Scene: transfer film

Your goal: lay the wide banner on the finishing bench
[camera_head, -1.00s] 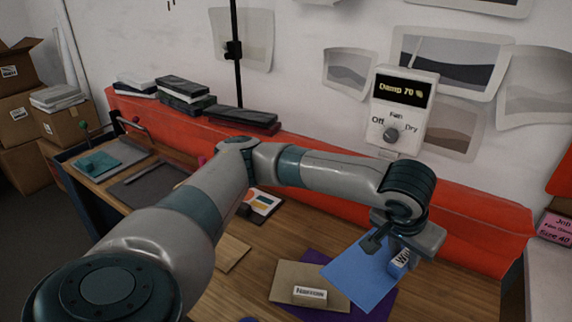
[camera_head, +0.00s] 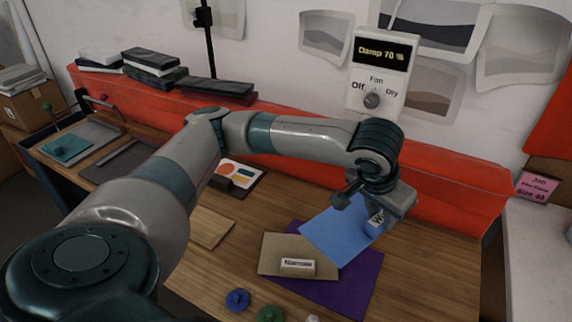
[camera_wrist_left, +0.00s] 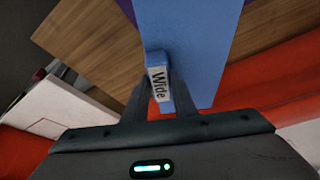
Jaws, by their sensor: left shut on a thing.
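The wide banner is a blue sheet (camera_head: 338,232) with a small block labelled "Wide" (camera_wrist_left: 158,82) on it. My left gripper (camera_head: 378,212) is shut on that labelled block, between its two fingers in the left wrist view (camera_wrist_left: 158,100). The blue sheet stretches out from the block, over or above a purple sheet (camera_head: 345,283); I cannot tell whether it touches it. A tan sheet with a "Narrow" block (camera_head: 297,264) lies partly on the purple sheet. The wooden bench top (camera_head: 430,260) lies below. My right gripper is not in view.
A control box (camera_head: 380,72) reading "Damp 70 %" hangs on the wall above the red padded ledge (camera_head: 440,180). Blue (camera_head: 237,300) and green (camera_head: 270,314) round pieces lie at the front. A pink job card (camera_head: 537,187) stands right. Dark stacks (camera_head: 155,72) sit at the back left.

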